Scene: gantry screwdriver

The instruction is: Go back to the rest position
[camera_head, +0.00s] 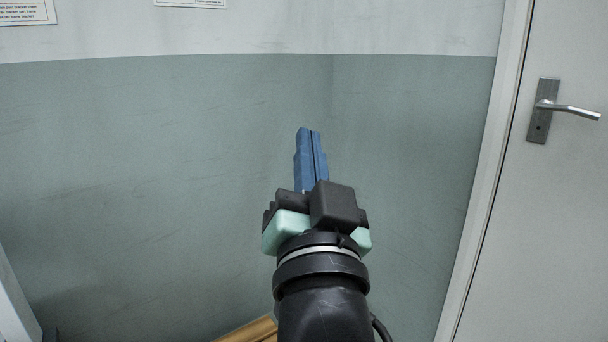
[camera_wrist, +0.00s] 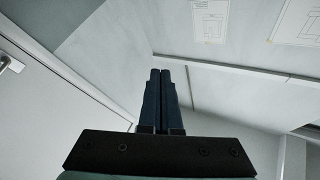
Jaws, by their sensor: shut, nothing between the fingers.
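My gripper (camera_head: 309,132) is in the middle of the head view, raised and pointing up and away from me. Its two blue fingers lie side by side against each other, with nothing between them. The wrist view shows the same fingers (camera_wrist: 160,72) shut, above a dark mounting bar. No object is held. The fingers appear apart from the wall and the door.
A corner wall (camera_head: 160,160), white above and grey-green below, stands behind my gripper. A white door (camera_head: 565,220) with a metal handle (camera_head: 568,109) is at the right. A wooden piece (camera_head: 250,331) shows low in the head view. Posters (camera_wrist: 211,18) hang on the wall.

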